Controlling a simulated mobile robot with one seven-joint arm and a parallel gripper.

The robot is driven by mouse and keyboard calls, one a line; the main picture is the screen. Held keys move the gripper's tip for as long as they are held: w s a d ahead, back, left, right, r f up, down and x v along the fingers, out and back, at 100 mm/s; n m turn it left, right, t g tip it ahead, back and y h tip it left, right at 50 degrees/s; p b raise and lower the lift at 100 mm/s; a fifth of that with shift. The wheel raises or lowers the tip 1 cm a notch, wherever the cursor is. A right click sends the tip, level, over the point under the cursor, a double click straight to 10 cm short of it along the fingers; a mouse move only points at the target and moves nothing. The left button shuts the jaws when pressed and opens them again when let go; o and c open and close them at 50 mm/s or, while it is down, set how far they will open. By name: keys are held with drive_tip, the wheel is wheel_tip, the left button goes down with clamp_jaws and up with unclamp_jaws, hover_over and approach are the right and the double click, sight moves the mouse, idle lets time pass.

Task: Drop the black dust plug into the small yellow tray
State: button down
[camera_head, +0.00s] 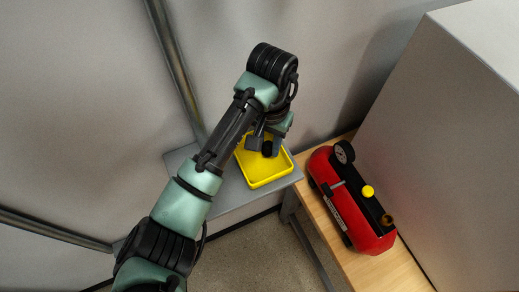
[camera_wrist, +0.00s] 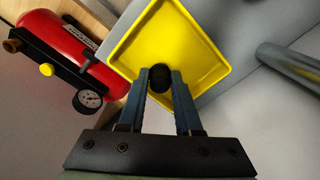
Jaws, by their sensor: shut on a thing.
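The small yellow tray (camera_head: 264,179) sits on a grey shelf in the head view; it also shows in the wrist view (camera_wrist: 205,35). My gripper (camera_wrist: 160,78) is shut on the black dust plug (camera_wrist: 161,77), a dark round piece between the fingertips. In the head view my gripper (camera_head: 265,149) is over the tray, with the plug (camera_head: 267,149) dark at its tips. In the wrist view the plug lies in front of the tray's near corner area. The gap between plug and tray floor is hard to tell.
A red air compressor (camera_head: 347,205) with a gauge stands on a wooden bench (camera_head: 350,266) right of the grey shelf (camera_head: 226,196). A large pale box (camera_head: 450,130) rises behind it. A metal post (camera_head: 177,70) stands behind the shelf, left of my wrist.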

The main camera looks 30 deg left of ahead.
drive_tip(key=c, duration=0.5)
unclamp_jaws()
drive_tip(key=shift+r, duration=0.15)
wheel_tip(320, 180, up, 13)
drive_tip(key=shift+f+p, duration=0.15)
drive_tip(key=shift+p, duration=1.05)
